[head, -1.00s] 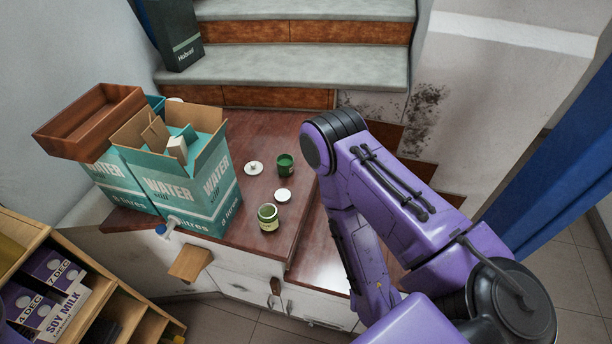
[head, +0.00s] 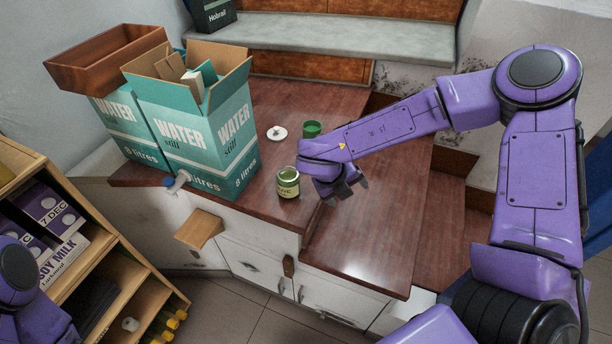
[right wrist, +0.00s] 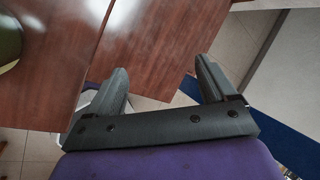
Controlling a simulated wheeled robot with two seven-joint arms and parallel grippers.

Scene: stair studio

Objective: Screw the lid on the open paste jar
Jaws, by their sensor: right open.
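The open paste jar (head: 288,186), green with a pale label, stands upright on the brown counter near its front edge. Part of a green round thing, likely this jar, shows at the left edge of the right wrist view (right wrist: 8,38). My right gripper (head: 347,192) is just right of the jar, apart from it, open and empty; its two spread fingers also show in the right wrist view (right wrist: 162,68). A white disc with a dark mark on top (head: 277,133) lies behind the jar. A plain white lid is hidden behind my right wrist. My left gripper is out of view.
A green cup (head: 312,128) stands behind my right forearm. Water boxes (head: 205,135) with a wooden tray (head: 110,57) fill the counter's left. A shelf (head: 70,255) is at lower left. The lower wooden surface (head: 355,245) at right is clear.

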